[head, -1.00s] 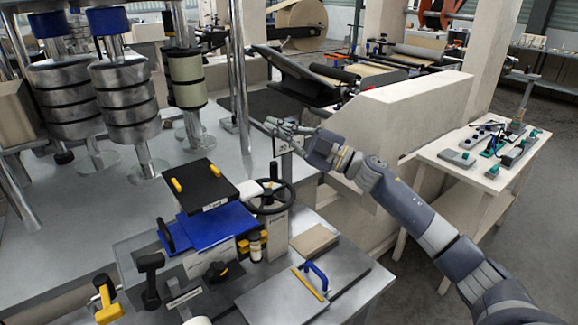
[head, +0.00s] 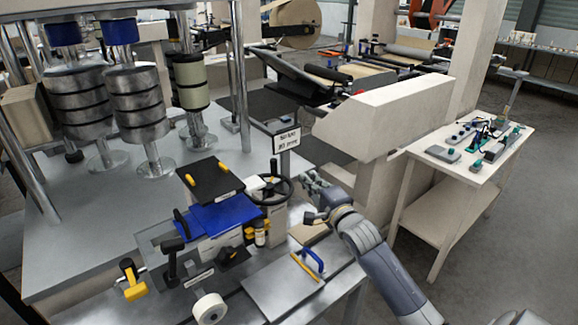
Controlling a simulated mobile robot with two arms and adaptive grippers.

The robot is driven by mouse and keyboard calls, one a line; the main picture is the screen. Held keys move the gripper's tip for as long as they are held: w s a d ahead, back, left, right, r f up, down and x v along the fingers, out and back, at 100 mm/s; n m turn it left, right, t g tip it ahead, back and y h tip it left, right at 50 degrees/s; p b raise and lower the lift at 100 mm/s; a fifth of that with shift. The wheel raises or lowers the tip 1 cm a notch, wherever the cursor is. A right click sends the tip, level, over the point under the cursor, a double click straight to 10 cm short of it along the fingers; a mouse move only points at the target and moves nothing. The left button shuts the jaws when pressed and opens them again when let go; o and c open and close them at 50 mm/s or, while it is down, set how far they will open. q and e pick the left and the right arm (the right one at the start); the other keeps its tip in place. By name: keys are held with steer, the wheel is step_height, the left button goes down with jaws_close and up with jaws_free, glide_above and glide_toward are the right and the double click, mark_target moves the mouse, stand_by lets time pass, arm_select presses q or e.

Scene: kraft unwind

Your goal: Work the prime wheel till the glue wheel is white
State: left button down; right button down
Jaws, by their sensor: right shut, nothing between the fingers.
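A black spoked handwheel (head: 271,189), which looks like the prime wheel, sits on top of a pale housing (head: 264,220) at the right of the glue unit. My right gripper (head: 311,181) is shut and empty, just right of the handwheel, with a small gap seeming to lie between them. My left gripper is not in view.
A blue cover (head: 222,217) and a black lid with yellow handles (head: 209,179) stand left of the handwheel. A plate with a blue handle (head: 313,262) lies in front. A sign post (head: 286,143) rises behind. A side table (head: 455,165) stands at right.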

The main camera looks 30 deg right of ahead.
mark_target(284, 177)
steer(key=w, duration=0.2)
steer(key=w+a+p, duration=0.1)
steer(key=w, duration=0.2)
steer(key=w+p, duration=0.1)
steer(key=w, duration=0.2)
steer(key=shift+a, duration=0.35)
steer(key=shift+w+a, duration=0.2)
steer(key=shift+w, duration=0.3)
steer(key=shift+w+a+r, duration=0.1)
steer(key=shift+w+r, duration=0.05)
steer(key=shift+w, duration=0.1)
